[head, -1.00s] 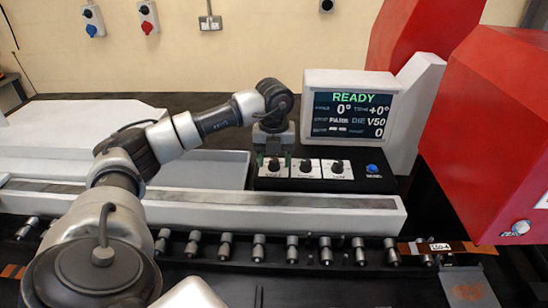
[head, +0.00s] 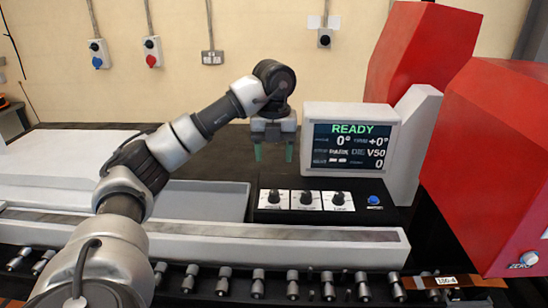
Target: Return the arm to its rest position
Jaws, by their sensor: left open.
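My left arm comes in from the lower left of the head view. Its left gripper (head: 273,152) hangs with its greenish fingers pointing down and apart, with nothing between them. It is above and behind the control panel (head: 318,206), left of the monitor (head: 350,146), and clear of the knobs. My right gripper is not in this view.
Red machine housings (head: 490,150) stand at the right. A long pale rail (head: 250,246) and a row of rollers (head: 258,284) run across the front. A copper bar (head: 452,281) with a label lies at the lower right. The dark surface behind the panel is clear.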

